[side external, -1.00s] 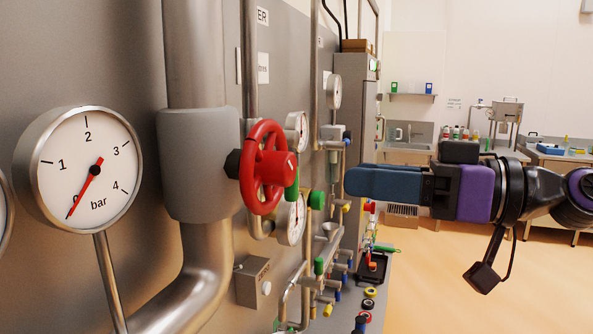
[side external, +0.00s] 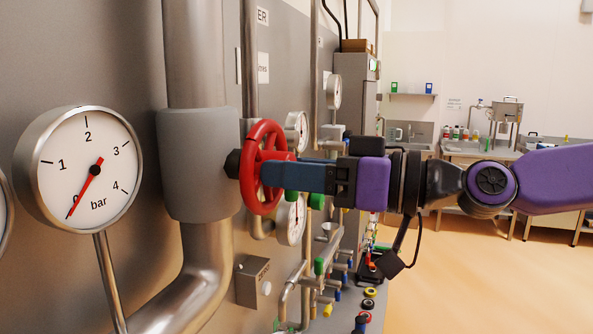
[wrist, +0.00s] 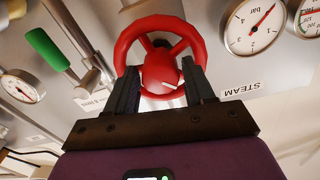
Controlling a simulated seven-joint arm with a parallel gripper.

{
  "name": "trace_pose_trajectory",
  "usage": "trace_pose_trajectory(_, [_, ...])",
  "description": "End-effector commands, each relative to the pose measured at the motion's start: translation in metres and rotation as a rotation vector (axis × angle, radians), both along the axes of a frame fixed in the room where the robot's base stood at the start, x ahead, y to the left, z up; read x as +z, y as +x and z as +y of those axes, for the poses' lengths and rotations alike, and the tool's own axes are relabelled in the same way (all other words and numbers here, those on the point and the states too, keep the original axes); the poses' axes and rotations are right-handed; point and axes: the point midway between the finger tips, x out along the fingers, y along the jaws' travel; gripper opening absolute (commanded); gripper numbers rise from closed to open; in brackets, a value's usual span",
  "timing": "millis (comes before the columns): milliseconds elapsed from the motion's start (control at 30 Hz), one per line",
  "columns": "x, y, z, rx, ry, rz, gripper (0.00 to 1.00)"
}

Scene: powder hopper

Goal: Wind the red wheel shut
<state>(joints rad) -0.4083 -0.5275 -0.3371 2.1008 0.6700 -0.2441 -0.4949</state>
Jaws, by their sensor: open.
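The red wheel (side external: 263,167) sits on a short black stem at the side of a grey valve body (side external: 198,165) on the thick pipe. In the wrist view the red wheel (wrist: 160,58) faces me, with its round hub between my fingers. My gripper (side external: 268,176) is open, its blue fingers reaching to the wheel from the right. In the wrist view my gripper (wrist: 160,82) has one dark finger on each side of the hub, overlapping the lower rim. I cannot tell whether the fingers touch the wheel.
A large pressure gauge (side external: 82,168) on the left reads near 0 bar. A green-handled valve (wrist: 48,50) shows in the wrist view. Smaller gauges, thin pipes and a grey box (side external: 253,281) line the panel. The floor (side external: 470,270) on the right is clear.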

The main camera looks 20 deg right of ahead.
Motion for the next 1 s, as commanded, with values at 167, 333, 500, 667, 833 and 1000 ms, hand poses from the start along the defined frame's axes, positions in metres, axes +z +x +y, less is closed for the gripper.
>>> trace_pose_trajectory(167, [0.0001, 0.0003, 0.0003, 0.0, 0.0, 0.0, 0.53])
trace_pose_trajectory(333, [0.0, 0.0003, 0.0003, 0.0, 0.0, 0.0, 0.24])
trace_pose_trajectory(500, [0.0, 0.0002, 0.0002, 0.0, 0.001, 0.001, 0.12])
trace_pose_trajectory(667, [-0.0001, 0.0001, 0.0003, 0.0, 0.014, 0.014, 0.12])
trace_pose_trajectory(833, [-0.0001, -0.0001, 0.0004, 0.0, 0.062, 0.062, 0.12])
trace_pose_trajectory(1000, [-0.0002, -0.0003, 0.0006, 0.0, 0.146, 0.148, 0.12])
